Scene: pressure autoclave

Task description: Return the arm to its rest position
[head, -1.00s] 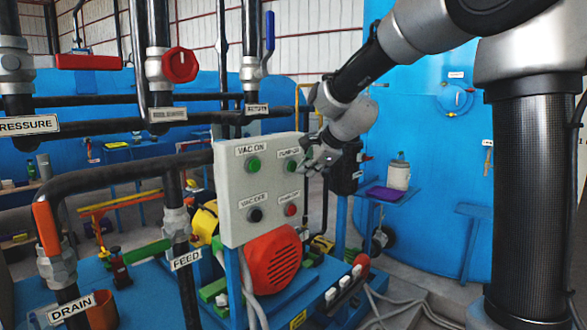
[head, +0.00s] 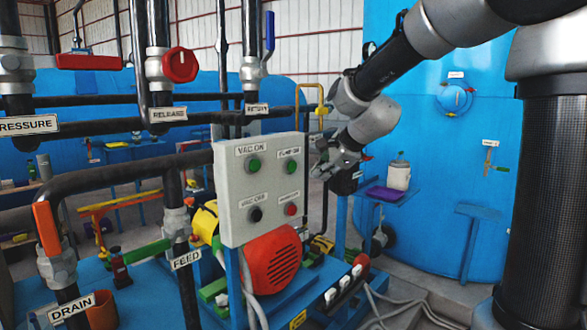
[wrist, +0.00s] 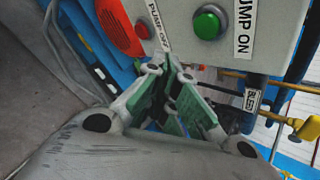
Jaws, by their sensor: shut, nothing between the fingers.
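My gripper (head: 322,168) is in the middle of the head view, just right of the grey control box (head: 234,188) and apart from it. In the wrist view its green-padded fingers (wrist: 172,108) are closed together with nothing between them. My arm reaches in from the upper right of the head view, with the wrist bent downward. The control box has a green PUMP ON button (head: 291,167), which also shows in the wrist view (wrist: 208,24), and a red button (head: 291,209) below it.
The black pipes with the RELEASE valve (head: 180,64) and the DRAIN handle (head: 47,228) stand at left. A red motor cover (head: 270,260) sits below the box. A shelf with a white container (head: 398,176) and a blue tank (head: 480,130) are to the right.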

